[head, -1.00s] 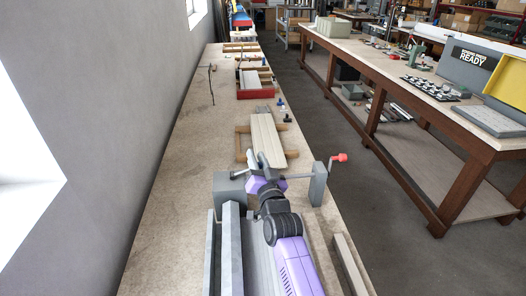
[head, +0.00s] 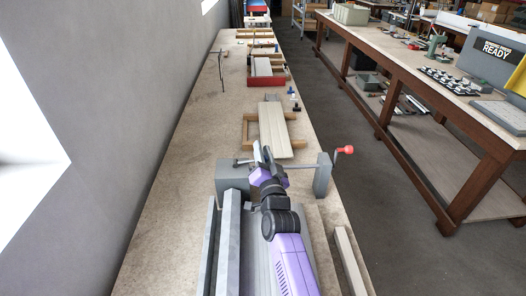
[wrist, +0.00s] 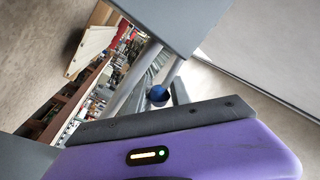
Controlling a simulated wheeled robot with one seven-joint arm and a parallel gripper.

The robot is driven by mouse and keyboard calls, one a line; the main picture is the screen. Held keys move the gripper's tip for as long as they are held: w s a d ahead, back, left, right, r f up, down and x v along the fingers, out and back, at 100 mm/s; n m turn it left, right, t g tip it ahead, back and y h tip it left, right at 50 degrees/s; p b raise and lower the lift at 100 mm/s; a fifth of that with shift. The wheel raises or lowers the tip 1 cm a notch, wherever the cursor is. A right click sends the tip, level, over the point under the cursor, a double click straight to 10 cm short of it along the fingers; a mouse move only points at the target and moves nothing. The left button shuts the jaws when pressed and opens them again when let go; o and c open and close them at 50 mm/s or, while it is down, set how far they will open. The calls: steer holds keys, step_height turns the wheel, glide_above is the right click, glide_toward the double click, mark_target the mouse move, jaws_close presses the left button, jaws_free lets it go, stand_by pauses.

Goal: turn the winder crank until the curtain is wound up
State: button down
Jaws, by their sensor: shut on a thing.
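A crank with a red knob (head: 347,150) sticks out at the right of a grey upright block (head: 323,175) on the bench. A thin rod (head: 302,168) runs left from this block towards a second grey block (head: 232,178). My gripper (head: 259,157) is at the rod between the blocks, well left of the red knob. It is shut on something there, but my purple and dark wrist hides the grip. A pale slatted panel (head: 274,128) lies just beyond; I cannot tell whether it is the curtain. A blue round end (wrist: 158,94) shows in the wrist view.
Long grey profiles (head: 229,245) lie at the near left of the bench, and a pale strip (head: 350,260) at the right edge. A red tray (head: 267,81) stands farther back. A wall borders the left. A second workbench (head: 440,110) stands across the aisle.

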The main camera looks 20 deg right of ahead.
steer(key=shift+s+a+f, duration=0.1)
steer(key=shift+a, duration=0.2)
stand_by(1.1)
steer(key=c, duration=1.2)
jaws_free()
steer(key=shift+d, duration=0.1)
steer(key=shift+d, duration=0.2)
